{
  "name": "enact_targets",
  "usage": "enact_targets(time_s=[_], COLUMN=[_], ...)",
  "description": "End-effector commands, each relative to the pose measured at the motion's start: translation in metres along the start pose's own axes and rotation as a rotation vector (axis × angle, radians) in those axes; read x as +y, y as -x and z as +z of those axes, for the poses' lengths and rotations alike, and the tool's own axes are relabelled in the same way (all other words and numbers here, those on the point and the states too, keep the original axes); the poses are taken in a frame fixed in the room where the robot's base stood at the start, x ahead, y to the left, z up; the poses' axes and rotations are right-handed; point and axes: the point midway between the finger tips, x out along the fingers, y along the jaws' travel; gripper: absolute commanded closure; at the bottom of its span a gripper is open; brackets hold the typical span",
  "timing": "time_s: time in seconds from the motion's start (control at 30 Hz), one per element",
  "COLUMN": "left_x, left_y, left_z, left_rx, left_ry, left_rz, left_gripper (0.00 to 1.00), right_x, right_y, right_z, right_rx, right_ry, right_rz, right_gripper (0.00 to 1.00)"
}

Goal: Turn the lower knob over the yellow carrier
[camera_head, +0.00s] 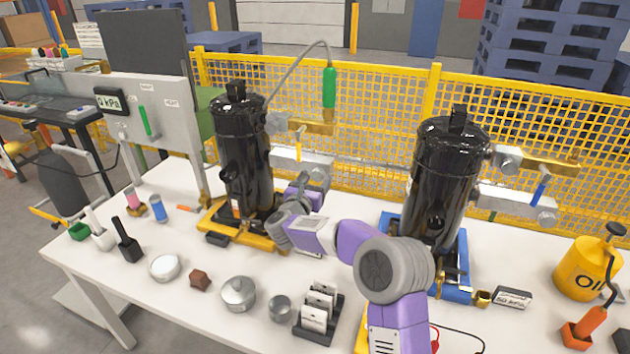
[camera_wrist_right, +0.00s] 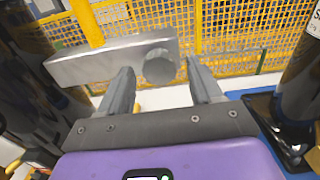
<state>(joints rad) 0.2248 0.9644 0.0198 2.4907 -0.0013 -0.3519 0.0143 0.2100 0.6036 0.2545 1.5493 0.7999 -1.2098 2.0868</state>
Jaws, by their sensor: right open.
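A black compressor (camera_head: 241,155) stands upright on the yellow carrier (camera_head: 256,240) at the left of the table. A grey bar (camera_head: 287,157) sticks out from its right side, with the lower knob (camera_head: 316,166) at its end. In the right wrist view the knob (camera_wrist_right: 159,67) is a grey round disc on the bar (camera_wrist_right: 100,64). My right gripper (camera_wrist_right: 160,76) is open and empty, its fingertips to either side of the knob in that view. I cannot tell whether they touch it. In the head view my right gripper (camera_head: 309,181) is just below the knob. My left gripper is not in view.
A brass fitting (camera_head: 312,122) and green-handled hose (camera_head: 330,87) are above the knob. A second black compressor (camera_head: 447,185) on a blue carrier (camera_head: 456,290) stands to the right. A yellow mesh fence (camera_head: 385,120) runs behind. Small parts line the table front.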

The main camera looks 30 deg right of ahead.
Motion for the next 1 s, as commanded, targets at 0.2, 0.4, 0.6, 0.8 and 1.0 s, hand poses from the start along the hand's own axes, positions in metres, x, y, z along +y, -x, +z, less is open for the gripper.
enact_targets(time_s=[0.2,0.4,0.6,0.8,1.0], left_x=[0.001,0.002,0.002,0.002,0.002], left_y=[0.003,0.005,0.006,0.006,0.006], left_z=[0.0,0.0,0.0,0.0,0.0], left_rx=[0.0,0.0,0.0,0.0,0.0], left_ry=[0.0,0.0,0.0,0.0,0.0], left_rz=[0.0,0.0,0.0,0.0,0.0], left_gripper=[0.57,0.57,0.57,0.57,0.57], right_x=[0.001,0.001,0.0,0.0,0.0], right_y=[0.03,0.06,0.073,0.073,0.073], right_z=[0.001,0.001,0.001,0.001,0.0], right_rx=[0.0,0.001,-0.001,-0.001,-0.001], right_ry=[0.001,0.0,-0.001,-0.001,-0.001], right_rz=[0.004,0.003,0.0,0.0,0.0], right_gripper=[0.35,0.35,0.35,0.35,0.35])
